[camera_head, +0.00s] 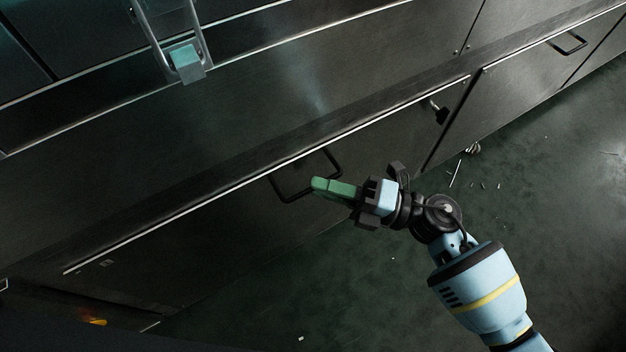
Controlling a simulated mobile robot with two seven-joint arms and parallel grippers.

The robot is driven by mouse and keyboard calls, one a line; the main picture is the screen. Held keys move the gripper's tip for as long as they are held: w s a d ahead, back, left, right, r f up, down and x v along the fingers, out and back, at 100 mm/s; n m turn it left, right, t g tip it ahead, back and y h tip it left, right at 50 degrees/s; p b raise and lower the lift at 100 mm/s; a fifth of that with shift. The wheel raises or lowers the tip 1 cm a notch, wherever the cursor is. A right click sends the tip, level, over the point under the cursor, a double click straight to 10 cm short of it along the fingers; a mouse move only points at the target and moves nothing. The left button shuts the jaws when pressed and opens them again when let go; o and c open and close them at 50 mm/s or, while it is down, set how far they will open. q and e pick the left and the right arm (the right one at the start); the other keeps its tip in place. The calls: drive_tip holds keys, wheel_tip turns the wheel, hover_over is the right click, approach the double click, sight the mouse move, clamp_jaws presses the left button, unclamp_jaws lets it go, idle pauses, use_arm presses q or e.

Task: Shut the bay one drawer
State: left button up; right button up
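The wide dark metal drawer front (215,225) runs diagonally across the middle of the view, with a pale line along its top edge. It carries a black bar handle (291,197). I take this as the bay one drawer; no label is readable. From this angle I cannot tell how far it stands out. My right gripper (325,186) comes in from the lower right. Its green fingers lie together with no gap seen, and their tips overlap the handle's right part. I cannot tell whether they touch it. My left gripper is out of view.
A neighbouring front with a black handle (570,43) is at the upper right. A dark knob (439,112) sits near the drawer's right end. A metal loop with a teal block (186,62) hangs above. The dark green floor (560,190) has small scraps but is mostly open.

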drive_tip(key=shift+p+v, duration=0.3)
drive_tip(key=shift+v, duration=2.4)
drive_tip(key=shift+s+r, duration=0.1)
drive_tip(key=shift+r, duration=0.1)
